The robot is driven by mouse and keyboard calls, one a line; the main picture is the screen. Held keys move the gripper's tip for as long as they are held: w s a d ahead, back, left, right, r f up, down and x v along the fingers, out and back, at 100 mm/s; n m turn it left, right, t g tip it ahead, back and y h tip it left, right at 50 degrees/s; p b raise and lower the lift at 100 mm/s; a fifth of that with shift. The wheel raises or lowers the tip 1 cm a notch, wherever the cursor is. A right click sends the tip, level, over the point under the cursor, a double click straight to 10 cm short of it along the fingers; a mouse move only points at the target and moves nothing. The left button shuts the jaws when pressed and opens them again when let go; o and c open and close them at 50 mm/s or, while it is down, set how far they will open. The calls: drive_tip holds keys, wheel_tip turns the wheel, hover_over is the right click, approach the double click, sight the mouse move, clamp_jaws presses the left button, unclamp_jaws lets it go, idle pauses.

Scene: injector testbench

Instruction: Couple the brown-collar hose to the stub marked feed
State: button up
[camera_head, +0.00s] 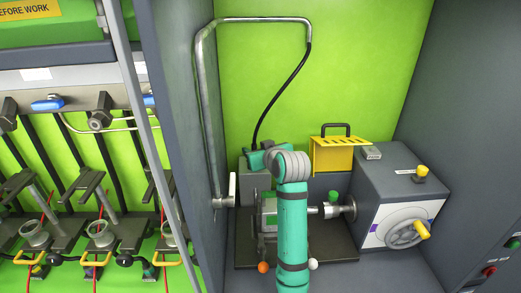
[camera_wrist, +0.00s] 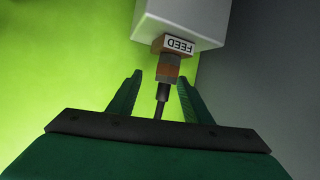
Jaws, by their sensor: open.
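The brown collar (camera_wrist: 168,71) of the black hose (camera_wrist: 162,103) shows in the wrist view, directly under the block labelled FEED (camera_wrist: 180,46). The collar end meets the fitting below the label, and the hose lines up with it; whether it is locked on cannot be told. My gripper (camera_wrist: 160,84) is open, with one finger on each side of the hose and visible gaps to both. In the head view the hose (camera_head: 283,92) hangs from a bent metal pipe and runs down to my gripper (camera_head: 257,160). My arm and gripper hide the collar and stub there.
The metal pipe (camera_head: 204,100) stands along the left wall of the bay. A yellow guard with a handle (camera_head: 334,154) and a grey machine with a handwheel (camera_head: 402,232) stand to the right. A dark wall closes the right side. The green back wall above is clear.

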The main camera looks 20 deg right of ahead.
drive_tip(key=v, duration=1)
drive_tip(key=shift+s+d, duration=0.15)
drive_tip(key=shift+s, duration=0.15)
